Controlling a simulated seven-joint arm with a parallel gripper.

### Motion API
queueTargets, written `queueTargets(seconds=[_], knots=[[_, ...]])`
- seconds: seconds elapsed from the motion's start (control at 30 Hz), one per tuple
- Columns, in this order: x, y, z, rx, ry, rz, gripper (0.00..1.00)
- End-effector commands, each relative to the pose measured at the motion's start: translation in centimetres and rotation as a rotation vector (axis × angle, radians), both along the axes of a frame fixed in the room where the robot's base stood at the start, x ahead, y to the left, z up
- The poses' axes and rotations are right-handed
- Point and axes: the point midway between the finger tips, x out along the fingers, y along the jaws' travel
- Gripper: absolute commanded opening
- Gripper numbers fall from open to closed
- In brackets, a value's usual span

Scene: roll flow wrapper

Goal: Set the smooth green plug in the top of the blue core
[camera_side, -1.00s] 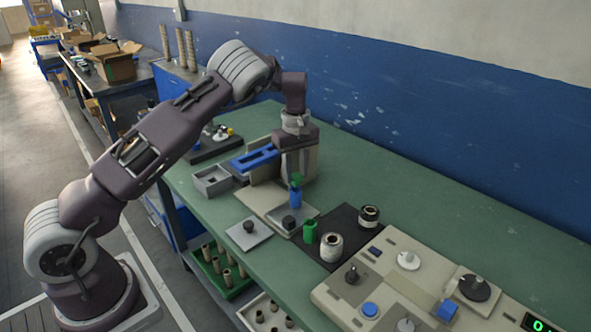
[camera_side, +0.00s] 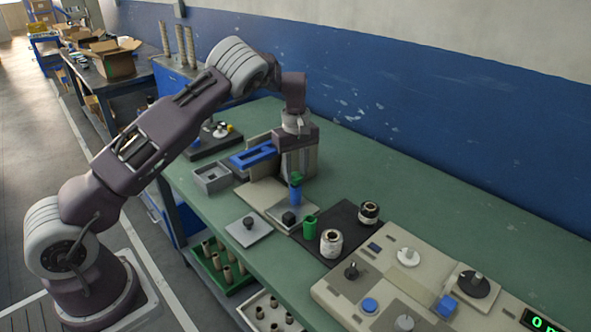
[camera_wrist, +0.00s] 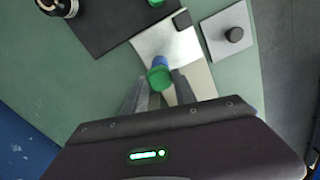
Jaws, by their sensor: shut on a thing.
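The green plug (camera_side: 296,178) is at the top of the blue core (camera_side: 295,196) in the side view, with no clear gap between them. I cannot tell how far it sits in. The blue core stands upright on a light metal plate (camera_side: 270,207). My gripper (camera_wrist: 159,84) points down and is shut on the green plug, which shows between the fingers in the wrist view (camera_wrist: 160,77). The blue core shows just beyond the plug there (camera_wrist: 160,61), mostly hidden under it.
A small black block (camera_side: 289,218) stands by the core. A green cylinder (camera_side: 310,228) and two cream-and-black rolls (camera_side: 331,243) (camera_side: 369,212) are on or by the dark mat (camera_side: 340,221). A grey plate with a black knob (camera_side: 249,223) lies left. The control panel (camera_side: 340,284) is front right.

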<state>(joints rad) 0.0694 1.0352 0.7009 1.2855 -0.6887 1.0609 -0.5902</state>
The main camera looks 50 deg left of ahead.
Motion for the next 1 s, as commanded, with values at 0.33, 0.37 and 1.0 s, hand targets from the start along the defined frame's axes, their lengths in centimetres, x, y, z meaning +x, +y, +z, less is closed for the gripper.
queueTargets(seconds=[0.33,0.37,1.0], knots=[[-0.02,0.05,-0.15,0.0,0.0,0.0,0.0],[-0.02,0.05,-0.16,0.0,0.0,0.0,0.0],[0.01,0.04,-1.09,0.0,0.0,0.001,0.0]])
